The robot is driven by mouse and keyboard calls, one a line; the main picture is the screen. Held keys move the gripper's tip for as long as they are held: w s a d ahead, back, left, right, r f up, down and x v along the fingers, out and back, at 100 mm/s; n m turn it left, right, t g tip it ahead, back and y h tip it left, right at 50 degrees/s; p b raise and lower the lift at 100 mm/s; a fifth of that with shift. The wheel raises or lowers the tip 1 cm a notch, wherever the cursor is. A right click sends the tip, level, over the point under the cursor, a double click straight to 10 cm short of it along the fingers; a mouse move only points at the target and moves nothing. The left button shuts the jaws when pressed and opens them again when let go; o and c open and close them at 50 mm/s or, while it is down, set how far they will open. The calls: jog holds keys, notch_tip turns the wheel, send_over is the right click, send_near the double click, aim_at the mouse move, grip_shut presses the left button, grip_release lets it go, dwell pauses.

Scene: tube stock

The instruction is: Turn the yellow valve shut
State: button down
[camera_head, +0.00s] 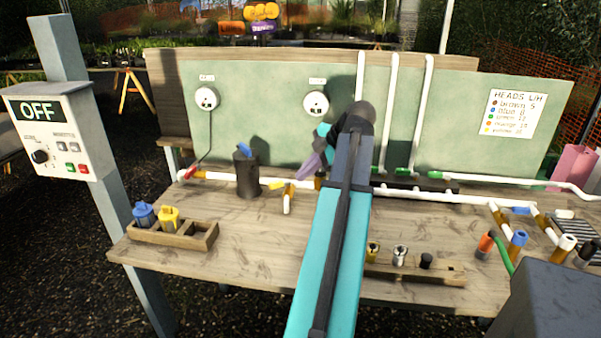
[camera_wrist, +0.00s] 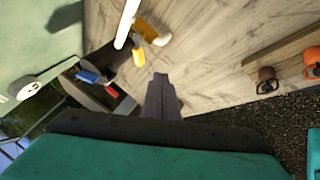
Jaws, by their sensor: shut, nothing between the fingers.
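The yellow valve's handle (camera_head: 277,186) is a small yellow lever by a brown fitting on the white pipe, left of my arm in the head view. In the wrist view the yellow handle (camera_wrist: 138,57) is just beyond and left of my fingertips. A short white outlet (camera_head: 288,204) points down from the brown fitting. My gripper (camera_head: 304,171), with purple fingers, is right of the handle and above the bench. In the wrist view its fingers (camera_wrist: 161,80) are together and empty, with a visible gap to the handle. The handle's exact angle is hard to tell.
A black cylinder (camera_head: 247,176) with a blue handle stands left of the valve. A red handle (camera_head: 190,172) is farther left. A wooden tray (camera_head: 203,236) and a wooden block (camera_head: 440,271) sit along the front edge. A control box reading OFF (camera_head: 55,130) stands at left.

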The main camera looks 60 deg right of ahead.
aim_at(277, 187)
jog(key=shift+w+d+f+p, duration=0.4)
jog(key=shift+w+f, duration=0.8)
jog(key=shift+w, duration=0.25)
jog(key=shift+w+d+f+p, duration=0.3)
jog(key=shift+w+f+p, duration=0.15)
jog(key=shift+w+f, duration=0.85)
jog(key=shift+w+d+f+p, duration=0.4)
jog(key=shift+w+f, duration=0.7)
jog(key=shift+w, duration=0.45)
jog(key=shift+a, duration=0.1)
jog(key=shift+w+d, duration=0.15)
jog(key=shift+d, duration=0.3)
jog(key=shift+s+a, duration=0.2)
jog(key=shift+a, duration=0.15)
jog(key=shift+s, duration=0.15)
jog(key=shift+m, duration=0.3)
